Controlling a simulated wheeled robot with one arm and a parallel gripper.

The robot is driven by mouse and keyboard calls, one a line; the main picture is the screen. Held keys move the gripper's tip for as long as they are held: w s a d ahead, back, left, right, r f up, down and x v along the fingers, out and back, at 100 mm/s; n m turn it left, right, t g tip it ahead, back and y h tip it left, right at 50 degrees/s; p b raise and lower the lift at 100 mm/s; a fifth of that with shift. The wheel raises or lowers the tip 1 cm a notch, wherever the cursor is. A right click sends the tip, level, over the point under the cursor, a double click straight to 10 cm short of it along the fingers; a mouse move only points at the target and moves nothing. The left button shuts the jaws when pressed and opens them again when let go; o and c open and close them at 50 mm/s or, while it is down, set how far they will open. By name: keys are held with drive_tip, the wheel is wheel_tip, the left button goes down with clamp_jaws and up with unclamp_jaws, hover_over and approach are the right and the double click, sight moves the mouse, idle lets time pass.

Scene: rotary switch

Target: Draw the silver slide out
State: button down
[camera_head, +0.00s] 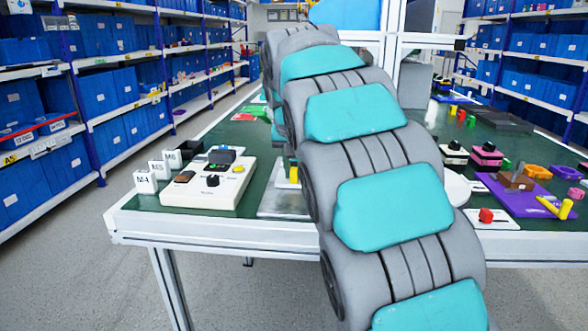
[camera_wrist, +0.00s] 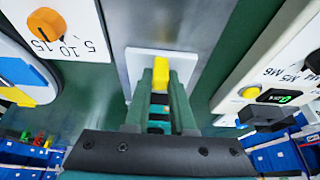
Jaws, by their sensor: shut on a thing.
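The silver slide is a flat metallic plate (camera_head: 280,205) on the green table, left of my arm in the head view. A yellow handle (camera_head: 294,174) stands up from it; my arm hides part of the area. In the wrist view the silver plate (camera_wrist: 195,22) carries a white square base (camera_wrist: 136,62) with the yellow handle (camera_wrist: 161,66) on it. My gripper (camera_wrist: 160,88) is shut on the yellow handle, with a green finger on each side. In the head view my arm hides the gripper.
A white panel (camera_head: 195,192) with knobs and buttons stands left of the plate; it is at the right in the wrist view. A panel with an orange knob (camera_wrist: 47,24) lies on the other side. Small parts and a purple mat (camera_head: 525,200) are at the right.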

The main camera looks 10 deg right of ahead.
drive_tip(key=s+a+b, duration=0.1)
drive_tip(key=s, duration=0.2)
drive_tip(key=s+a, duration=0.1)
drive_tip(key=s, duration=0.2)
drive_tip(key=s+a+b, duration=0.1)
drive_tip(key=s, duration=0.3)
drive_tip(key=shift+a+b, duration=0.1)
drive_tip(key=shift+b, duration=0.2)
drive_tip(key=c, duration=0.8)
unclamp_jaws()
drive_tip(key=shift+o, duration=0.2)
drive_tip(key=v, duration=0.7)
drive_tip(key=shift+r, duration=0.3)
drive_tip(key=shift+s+a, duration=0.1)
drive_tip(key=shift+s, duration=0.05)
